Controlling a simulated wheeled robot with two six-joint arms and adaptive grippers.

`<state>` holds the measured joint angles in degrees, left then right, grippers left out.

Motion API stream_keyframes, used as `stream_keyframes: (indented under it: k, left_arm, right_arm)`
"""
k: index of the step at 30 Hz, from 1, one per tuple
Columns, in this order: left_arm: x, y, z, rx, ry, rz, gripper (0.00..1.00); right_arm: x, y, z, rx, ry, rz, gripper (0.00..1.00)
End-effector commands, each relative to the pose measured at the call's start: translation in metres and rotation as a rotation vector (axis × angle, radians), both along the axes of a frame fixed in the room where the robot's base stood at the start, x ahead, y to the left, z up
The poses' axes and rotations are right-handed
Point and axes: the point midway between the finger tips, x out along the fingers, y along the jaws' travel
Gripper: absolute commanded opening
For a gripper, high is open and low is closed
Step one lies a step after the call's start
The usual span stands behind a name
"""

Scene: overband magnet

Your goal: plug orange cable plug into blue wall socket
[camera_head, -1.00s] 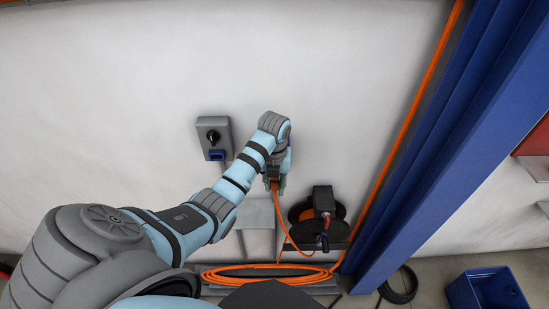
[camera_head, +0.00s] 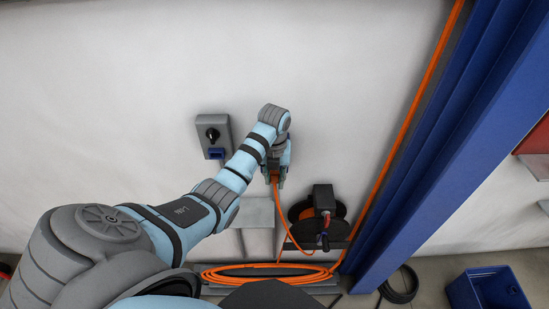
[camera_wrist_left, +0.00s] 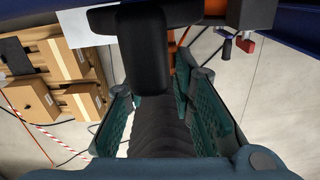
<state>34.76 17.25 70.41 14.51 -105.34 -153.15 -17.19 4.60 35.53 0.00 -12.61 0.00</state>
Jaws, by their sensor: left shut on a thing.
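The blue wall socket (camera_head: 216,154) sits at the bottom of a grey switch box (camera_head: 212,132) with a black knob, on the white wall. My left gripper (camera_head: 275,180) is to the right of the socket and a little lower, apart from it. It is shut on the plug of the orange cable (camera_head: 277,195), which hangs down from the fingers. In the left wrist view a dark ribbed plug body (camera_wrist_left: 158,125) lies between the teal finger pads of the left gripper (camera_wrist_left: 165,110). The plug is mostly hidden in the head view. My right gripper is not in view.
A grey shelf (camera_head: 257,211) and a black cable reel (camera_head: 301,222) are below the gripper. Coiled orange cable (camera_head: 262,274) lies lower down. A blue steel column (camera_head: 440,150) stands at right, a blue crate (camera_head: 487,290) beyond. Bare wall separates gripper and socket.

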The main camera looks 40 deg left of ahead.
Motion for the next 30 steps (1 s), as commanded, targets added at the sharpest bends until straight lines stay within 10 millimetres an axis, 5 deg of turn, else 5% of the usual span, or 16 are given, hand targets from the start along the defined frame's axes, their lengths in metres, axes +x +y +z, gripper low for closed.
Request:
stream_keyframes:
  k: [23,24,27,30]
  left_arm:
    - [0.0102,0.0082,0.0004,0.001,-0.002,0.001,0.00]
    - [0.0102,0.0083,0.0005,0.002,-0.003,0.001,0.28]
    - [0.0105,0.0083,0.0006,0.002,-0.003,0.001,0.44]
    - [0.0102,0.0081,0.0004,0.001,-0.002,0.001,0.46]
  right_arm:
    - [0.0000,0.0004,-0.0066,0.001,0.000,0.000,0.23]
    - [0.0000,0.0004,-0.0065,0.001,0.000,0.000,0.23]
    - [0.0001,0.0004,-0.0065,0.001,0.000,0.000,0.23]
    - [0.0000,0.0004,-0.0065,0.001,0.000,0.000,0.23]
